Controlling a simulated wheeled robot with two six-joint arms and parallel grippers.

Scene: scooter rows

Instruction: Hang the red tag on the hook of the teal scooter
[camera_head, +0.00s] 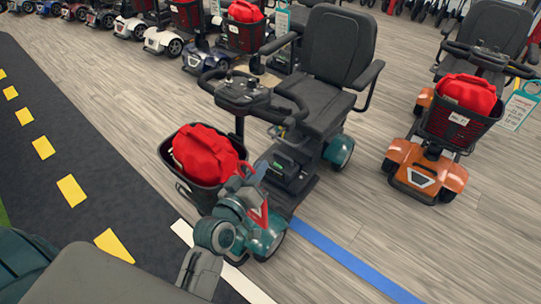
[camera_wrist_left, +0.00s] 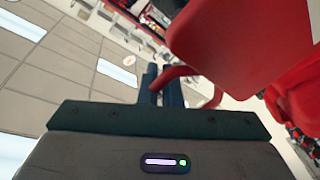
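The teal scooter (camera_head: 340,152) stands in the middle of the head view, with a black seat, handlebars and a front basket holding a red bag (camera_head: 205,153). My left gripper (camera_head: 255,174) is beside the right side of that basket, below the handlebars. It is shut on the red tag (camera_head: 259,214), which hangs below the fingers. In the left wrist view the tag (camera_wrist_left: 238,42) is large and close, and its red loop passes between the closed fingertips (camera_wrist_left: 163,82). I cannot make out the hook. My right gripper is out of view.
An orange scooter (camera_head: 430,165) with a red bag and a pale hanging tag (camera_head: 518,106) stands at the right. More scooters line the back. A blue floor stripe (camera_head: 350,262) and a dark lane with yellow dashes (camera_head: 72,190) cross the floor. Open wood floor lies between.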

